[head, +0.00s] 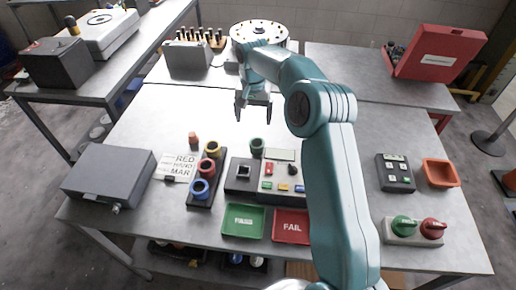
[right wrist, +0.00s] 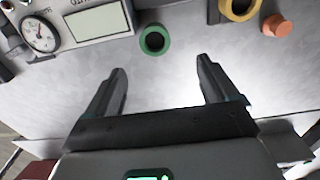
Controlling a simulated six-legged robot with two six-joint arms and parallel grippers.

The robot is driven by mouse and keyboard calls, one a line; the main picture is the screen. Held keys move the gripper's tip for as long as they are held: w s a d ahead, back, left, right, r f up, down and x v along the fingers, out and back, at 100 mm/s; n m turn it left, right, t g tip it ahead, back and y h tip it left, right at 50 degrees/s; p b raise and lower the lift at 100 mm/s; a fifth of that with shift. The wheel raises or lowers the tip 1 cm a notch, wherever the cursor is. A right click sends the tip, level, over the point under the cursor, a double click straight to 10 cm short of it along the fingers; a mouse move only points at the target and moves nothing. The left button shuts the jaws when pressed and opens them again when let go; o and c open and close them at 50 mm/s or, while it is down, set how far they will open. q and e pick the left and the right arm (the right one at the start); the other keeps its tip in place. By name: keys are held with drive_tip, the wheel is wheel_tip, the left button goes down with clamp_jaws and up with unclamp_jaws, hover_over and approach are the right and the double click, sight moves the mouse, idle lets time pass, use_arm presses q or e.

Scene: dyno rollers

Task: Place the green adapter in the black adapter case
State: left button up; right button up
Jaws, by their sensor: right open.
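The green adapter (head: 257,146), a short dark green ring, stands alone on the table behind the grey test device. It also shows in the right wrist view (right wrist: 154,40), ahead of the fingers and apart from them. The black adapter case (head: 194,204) appears to be the long black holder left of the device. It bears a yellow ring (head: 212,149), a red ring (head: 207,167) and a blue ring (head: 200,188). My right gripper (head: 253,112) is open and empty, beyond the green adapter in the head view. My left gripper is not in view.
An orange cylinder (head: 193,138) stands near the yellow ring. A printed card (head: 178,167) and a grey box (head: 108,174) lie left. Green (head: 243,233) and red (head: 291,238) trays lie in front. A button box (head: 395,182) and orange bin (head: 440,172) stand right.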

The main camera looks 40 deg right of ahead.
hover_over(257, 145)
drive_tip(key=f, duration=0.6)
drive_tip(key=shift+w+a+f+p, duration=0.2)
drive_tip(key=shift+f+p, duration=0.1)
drive_tip(key=shift+f, duration=0.05)
drive_tip(key=shift+w+a+f, duration=0.1)
drive_tip(key=shift+f, duration=0.15)
drive_tip(key=f, duration=0.1)
drive_tip(key=f+p, duration=0.1)
drive_tip(key=f, duration=0.2)
drive_tip(key=shift+s+d+f+p, duration=0.25)
drive_tip(key=shift+s+d+p, duration=0.1)
drive_tip(key=shift+s, duration=0.05)
drive_tip(key=shift+w+a+f, duration=0.1)
drive_tip(key=shift+w+f, duration=0.05)
drive_tip(key=shift+f, duration=0.3)
drive_tip(key=c, duration=1.2)
drive_tip(key=shift+o, duration=0.2)
